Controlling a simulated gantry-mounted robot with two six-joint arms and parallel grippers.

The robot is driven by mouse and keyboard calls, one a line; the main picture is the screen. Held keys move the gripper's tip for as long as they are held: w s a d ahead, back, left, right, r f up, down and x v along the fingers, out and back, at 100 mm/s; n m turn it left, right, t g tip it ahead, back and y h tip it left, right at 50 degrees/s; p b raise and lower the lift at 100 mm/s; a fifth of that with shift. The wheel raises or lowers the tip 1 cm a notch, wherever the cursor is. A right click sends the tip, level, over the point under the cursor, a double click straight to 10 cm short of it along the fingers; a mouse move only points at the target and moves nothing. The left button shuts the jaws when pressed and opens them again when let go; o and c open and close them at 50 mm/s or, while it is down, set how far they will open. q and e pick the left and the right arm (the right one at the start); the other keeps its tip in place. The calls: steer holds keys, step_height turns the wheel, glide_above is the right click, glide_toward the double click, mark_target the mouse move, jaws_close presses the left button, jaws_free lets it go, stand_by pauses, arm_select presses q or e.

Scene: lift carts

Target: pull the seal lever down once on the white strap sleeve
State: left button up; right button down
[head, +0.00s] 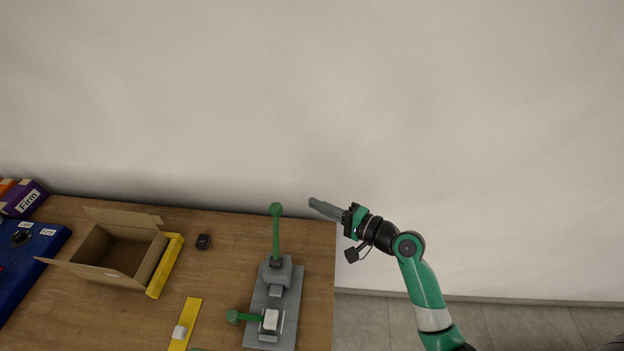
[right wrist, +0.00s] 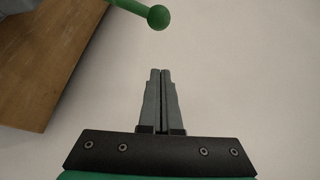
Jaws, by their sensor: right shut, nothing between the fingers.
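The seal lever (head: 276,235) is a green rod with a ball on top, standing upright from a grey block on a grey base plate (head: 259,334). Its ball (right wrist: 158,17) shows ahead of the fingertips in the right wrist view, apart from them. A white piece, perhaps the white strap sleeve (head: 270,319), sits at the front of the base plate beside a second, lower green lever (head: 246,317) that lies sideways. My right gripper (head: 312,203) is shut and empty, to the right of the seal lever's ball. My left gripper is not seen.
An open cardboard box (head: 112,255) stands on the wooden table (head: 232,235), with a yellow bar (head: 164,266) beside it. A small black block (head: 203,242) and a yellow strip (head: 186,325) with a white block (head: 179,332) lie nearby. A blue panel (head: 30,258) is far left.

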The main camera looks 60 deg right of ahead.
mark_target(276, 234)
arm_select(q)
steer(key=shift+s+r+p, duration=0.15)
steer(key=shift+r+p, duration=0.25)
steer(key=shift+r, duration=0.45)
arm_select(e)
steer(key=w+a+f+m, duration=0.1)
steer(key=w+a+f, duration=0.1)
steer(key=w, duration=0.5)
steer(key=shift+a+m, duration=0.4)
steer(key=shift+a, duration=0.3)
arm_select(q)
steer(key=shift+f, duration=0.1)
arm_select(e)
steer(key=shift+a+r, duration=0.1)
